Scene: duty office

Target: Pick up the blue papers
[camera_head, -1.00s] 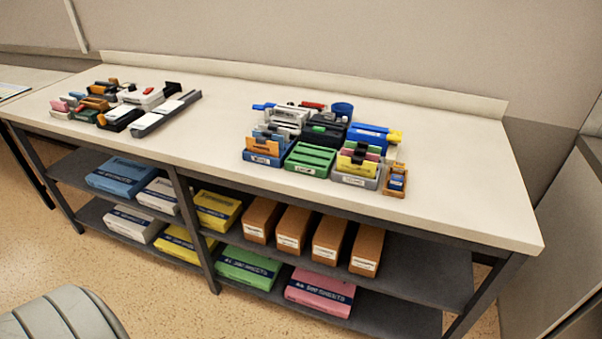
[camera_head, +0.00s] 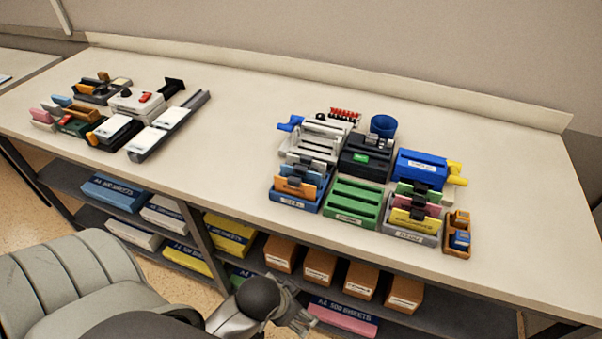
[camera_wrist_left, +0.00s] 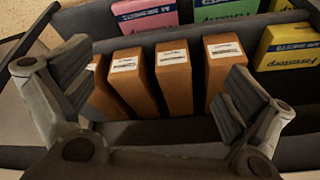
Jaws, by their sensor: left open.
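A blue pack of paper marked as sheets (camera_head: 112,192) lies on the upper shelf under the counter, at the left in the head view. Light-blue sheets (camera_head: 306,172) also stand in a blue holder (camera_head: 292,198) on the counter, behind an orange one. My left gripper (camera_head: 296,314) is low in front of the shelves, right of the blue pack and well apart from it. In the left wrist view, its two fingers (camera_wrist_left: 158,90) are spread wide, with nothing held between them. Brown boxes (camera_wrist_left: 174,75) show beyond the fingers. My right gripper is out of view.
A grey chair (camera_head: 75,270) stands in front of the left shelves, close below the blue pack. White packs (camera_head: 163,214) and yellow packs (camera_head: 229,236) lie beside it. A pink pack (camera_head: 343,318) is on the lower shelf. The counter's middle (camera_head: 235,150) is clear.

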